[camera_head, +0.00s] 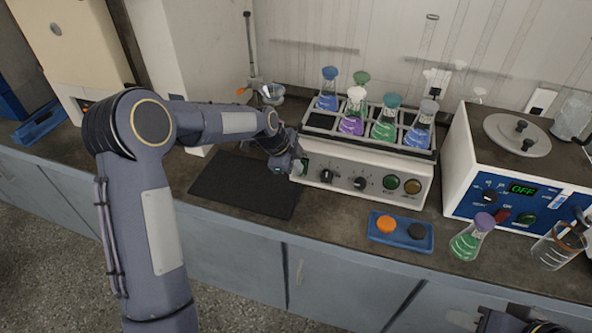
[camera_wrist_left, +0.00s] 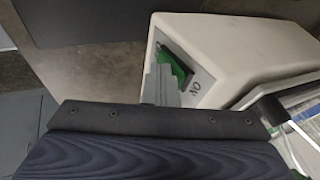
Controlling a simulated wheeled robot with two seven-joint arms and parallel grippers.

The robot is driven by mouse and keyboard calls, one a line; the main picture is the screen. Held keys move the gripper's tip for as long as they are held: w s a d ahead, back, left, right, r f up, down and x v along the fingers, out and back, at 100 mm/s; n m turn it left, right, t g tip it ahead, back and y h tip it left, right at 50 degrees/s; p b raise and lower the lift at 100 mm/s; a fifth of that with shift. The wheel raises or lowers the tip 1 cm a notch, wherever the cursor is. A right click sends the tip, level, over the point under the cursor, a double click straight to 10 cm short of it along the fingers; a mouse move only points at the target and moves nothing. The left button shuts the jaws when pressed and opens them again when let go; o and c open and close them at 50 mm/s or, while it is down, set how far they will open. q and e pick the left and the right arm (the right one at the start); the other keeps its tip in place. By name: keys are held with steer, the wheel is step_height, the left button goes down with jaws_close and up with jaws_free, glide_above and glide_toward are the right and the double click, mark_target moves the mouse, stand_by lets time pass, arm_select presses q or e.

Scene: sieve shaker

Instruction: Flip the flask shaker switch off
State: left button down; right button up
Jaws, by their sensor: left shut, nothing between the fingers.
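The flask shaker (camera_head: 360,165) is a white box with knobs and round buttons on its front and several stoppered flasks in its top rack. Its green rocker switch (camera_wrist_left: 176,62) sits in a dark recess at the panel's end, beside an "ON" label that appears upside down in the left wrist view. My left gripper (camera_head: 298,166) is shut and empty at the left end of the front panel. Its fingertips (camera_wrist_left: 160,72) overlap the switch's edge in the left wrist view; I cannot tell whether they touch. Part of my right arm's end shows at the bottom right of the head view, its fingers not clearly seen.
A blue tray (camera_head: 400,243) with orange and dark stoppers lies in front of the shaker. A flask with a purple stopper (camera_head: 472,238) and a beaker (camera_head: 558,246) stand to its right. A dark mat (camera_head: 245,186) lies left, bare.

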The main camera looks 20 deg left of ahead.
arm_select(q)
steer(key=shift+r+p, duration=0.35)
steer(key=shift+r, duration=0.4)
